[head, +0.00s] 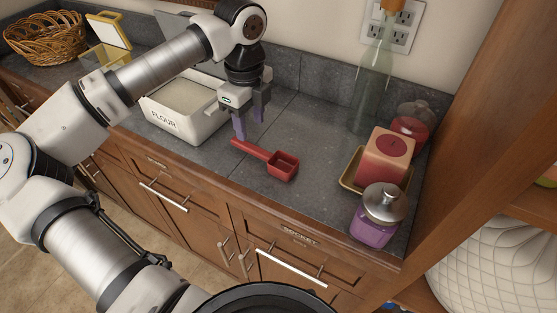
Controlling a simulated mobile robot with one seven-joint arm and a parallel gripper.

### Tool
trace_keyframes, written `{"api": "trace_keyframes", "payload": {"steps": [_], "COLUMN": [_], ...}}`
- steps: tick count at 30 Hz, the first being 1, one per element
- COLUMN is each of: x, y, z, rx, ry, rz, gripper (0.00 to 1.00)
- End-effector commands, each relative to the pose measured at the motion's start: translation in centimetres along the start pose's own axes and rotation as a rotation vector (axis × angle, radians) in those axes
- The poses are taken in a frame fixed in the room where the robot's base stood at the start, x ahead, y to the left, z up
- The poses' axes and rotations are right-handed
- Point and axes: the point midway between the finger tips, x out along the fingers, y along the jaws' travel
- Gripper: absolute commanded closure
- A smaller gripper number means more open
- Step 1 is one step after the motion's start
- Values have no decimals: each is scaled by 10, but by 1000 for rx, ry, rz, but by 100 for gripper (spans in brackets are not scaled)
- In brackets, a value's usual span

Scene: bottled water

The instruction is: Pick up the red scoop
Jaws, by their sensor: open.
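The red scoop (283,165) lies on the dark grey countertop near its front edge, its square cup to the right and its handle pointing up and left. My gripper (249,130) is open and points down above the counter, just beyond the handle end in the picture. Its purple-grey fingers look empty and apart from the scoop. The exact height of the fingertips over the counter is hard to tell.
A white flour bin (189,121) stands close to the left of my gripper. To the right are a purple jar (374,231), a red block (385,158) on a tray, a red jar (411,122) and a glass bottle (372,84). Counter (318,125) behind the scoop is clear.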

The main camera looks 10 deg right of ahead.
Motion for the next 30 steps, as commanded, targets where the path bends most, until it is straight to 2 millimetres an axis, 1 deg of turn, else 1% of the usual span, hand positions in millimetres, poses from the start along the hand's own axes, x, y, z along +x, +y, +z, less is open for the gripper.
{"api": "trace_keyframes", "payload": {"steps": [3, 8, 13, 15, 18, 21, 26, 30], "x": [11, 20, 40, 51, 62, 66, 66, 66], "y": [0, 1, 3, 3, 3, 3, 3, 3], "z": [-1, -2, -6, -5, -5, -5, -5, -5], "rx": [2, 3, 4, 2, 2, 3, 3, 3], "ry": [2, 3, 6, 5, 3, 1, 1, 1], "rz": [0, 0, 0, -1, -1, -2, -2, -2], "gripper": [55, 55, 55, 55, 55, 55, 55, 72]}}
